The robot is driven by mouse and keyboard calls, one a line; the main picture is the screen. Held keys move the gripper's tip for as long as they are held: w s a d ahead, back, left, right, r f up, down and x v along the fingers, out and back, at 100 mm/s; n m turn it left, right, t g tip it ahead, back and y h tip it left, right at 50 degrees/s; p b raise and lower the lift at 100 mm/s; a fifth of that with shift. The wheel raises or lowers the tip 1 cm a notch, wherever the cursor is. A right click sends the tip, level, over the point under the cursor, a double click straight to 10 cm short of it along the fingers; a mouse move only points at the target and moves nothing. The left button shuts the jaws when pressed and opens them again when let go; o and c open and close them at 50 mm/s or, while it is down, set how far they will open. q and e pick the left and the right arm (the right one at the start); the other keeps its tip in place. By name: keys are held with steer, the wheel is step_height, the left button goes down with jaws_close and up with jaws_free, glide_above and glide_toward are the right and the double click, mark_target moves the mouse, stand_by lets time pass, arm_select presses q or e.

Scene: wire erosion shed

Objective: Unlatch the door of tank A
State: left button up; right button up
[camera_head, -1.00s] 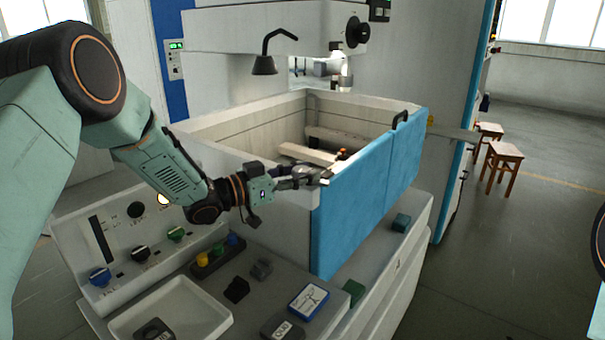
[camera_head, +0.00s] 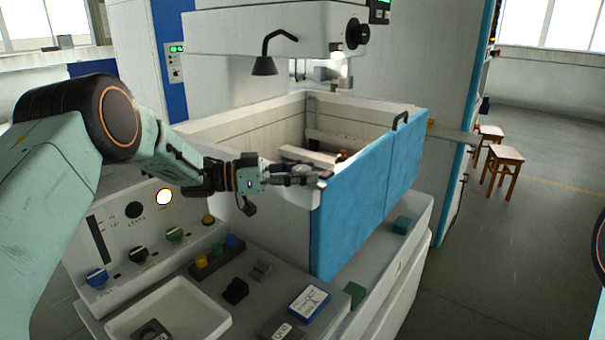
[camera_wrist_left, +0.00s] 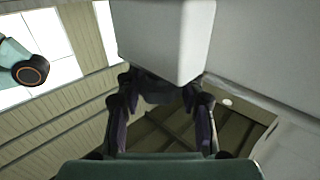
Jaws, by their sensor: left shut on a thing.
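The open-topped pale tank (camera_head: 240,132) has a blue door (camera_head: 365,190) on its front, standing upright and looking closed. A black handle (camera_head: 401,119) sits on the door's top edge. My left gripper (camera_head: 318,177) is at the door's upper left corner, shut on the latch there. The fingers and corner hide most of the latch, so its position is unclear. In the left wrist view, the fingers (camera_wrist_left: 165,100) are at the underside of a pale block (camera_wrist_left: 165,35), with a dark part between them. My right gripper is out of view.
Below the tank are a control panel with knobs (camera_head: 137,255), a shallow white tray (camera_head: 205,305) and a blue-edged card (camera_head: 308,301). A black lamp (camera_head: 264,66) hangs over the tank. Wooden stools (camera_head: 502,165) stand on open floor at right.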

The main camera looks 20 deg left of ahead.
arm_select(q)
steer(key=o, duration=1.2)
steer(key=v, duration=1.2)
